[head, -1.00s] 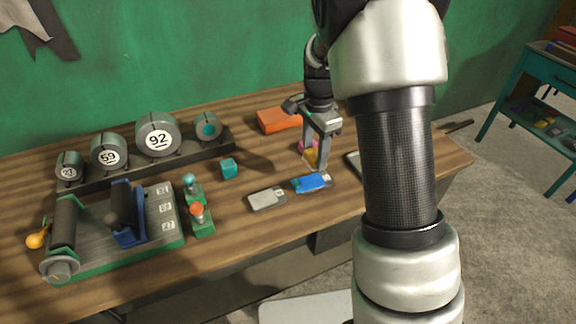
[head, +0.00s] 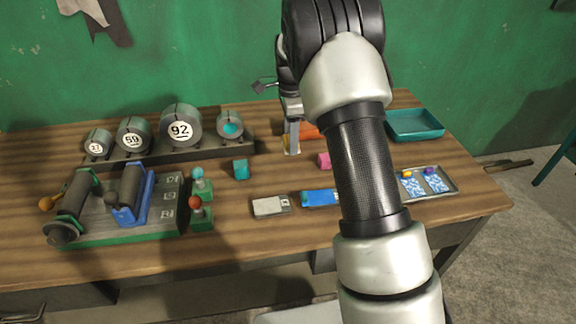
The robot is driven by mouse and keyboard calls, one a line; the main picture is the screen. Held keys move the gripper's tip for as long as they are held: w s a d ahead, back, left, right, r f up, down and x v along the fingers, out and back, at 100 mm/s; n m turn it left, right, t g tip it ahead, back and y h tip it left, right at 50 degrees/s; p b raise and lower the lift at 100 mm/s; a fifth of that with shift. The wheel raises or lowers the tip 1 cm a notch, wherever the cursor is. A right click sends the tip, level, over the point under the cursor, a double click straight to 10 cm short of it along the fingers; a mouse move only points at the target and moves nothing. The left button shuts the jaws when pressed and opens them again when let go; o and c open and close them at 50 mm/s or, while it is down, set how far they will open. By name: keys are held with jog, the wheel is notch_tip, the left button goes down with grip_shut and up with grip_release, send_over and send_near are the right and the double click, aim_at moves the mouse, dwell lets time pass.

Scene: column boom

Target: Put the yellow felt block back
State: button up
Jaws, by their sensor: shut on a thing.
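My gripper (head: 291,147) is over the back middle of the table, just left of an orange box. It is shut on a small yellow-orange thing (head: 286,142), which looks like the yellow felt block. My fingers cover most of it, and I cannot tell whether it touches the table. A pink block (head: 323,160) lies to the right of my gripper, partly behind my arm.
An orange box (head: 309,132) is behind my arm. A teal tray (head: 416,124) stands at the back right, and a metal tray (head: 447,193) in front of it. A dark rack (head: 160,151) holds numbered cylinders. Blue (head: 318,198) and grey (head: 270,207) flat pieces lie near the front.

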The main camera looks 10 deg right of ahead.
aim_at(291, 169)
notch_tip(291, 169, down, 8)
jog(key=shift+f, duration=0.15)
dwell(0.3)
jog(key=shift+f, duration=0.1)
jog(key=o, duration=1)
jog(key=shift+f, duration=0.1)
